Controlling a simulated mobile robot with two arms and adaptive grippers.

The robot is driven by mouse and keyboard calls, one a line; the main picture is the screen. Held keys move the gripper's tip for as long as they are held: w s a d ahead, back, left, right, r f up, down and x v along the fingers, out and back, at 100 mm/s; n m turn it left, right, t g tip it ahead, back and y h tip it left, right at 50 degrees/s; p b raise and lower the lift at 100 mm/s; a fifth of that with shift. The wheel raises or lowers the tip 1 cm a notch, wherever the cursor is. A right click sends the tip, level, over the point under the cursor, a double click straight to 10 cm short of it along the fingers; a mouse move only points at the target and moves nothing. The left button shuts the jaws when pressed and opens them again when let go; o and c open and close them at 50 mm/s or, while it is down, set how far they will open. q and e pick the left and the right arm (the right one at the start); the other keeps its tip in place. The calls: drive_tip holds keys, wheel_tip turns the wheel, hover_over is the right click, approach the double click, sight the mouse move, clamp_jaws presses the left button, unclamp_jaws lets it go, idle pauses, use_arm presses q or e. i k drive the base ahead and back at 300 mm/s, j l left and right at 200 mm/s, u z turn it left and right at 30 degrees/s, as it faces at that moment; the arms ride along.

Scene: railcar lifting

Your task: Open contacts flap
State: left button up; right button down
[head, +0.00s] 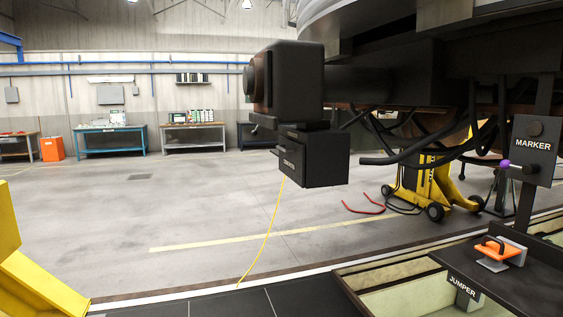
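A black box (325,160) hangs under the railcar's coupler (293,78) in the middle of the head view. A dark panel (291,157) on that side looks like the contacts flap. A thin ledge or lip sticks out to the left along it. I cannot tell for sure whether the flap is open, though it seems to lie against the box. Neither of my grippers is in view.
A yellow cable (267,235) runs from below the box to the floor. Black hoses (420,157) hang right of it. A yellow wheeled jack (430,183) stands behind. At right are a MARKER panel (533,146) and a dark shelf with an orange-handled item (497,249).

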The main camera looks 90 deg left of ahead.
sight(291, 154)
drive_tip(key=u, duration=2.75)
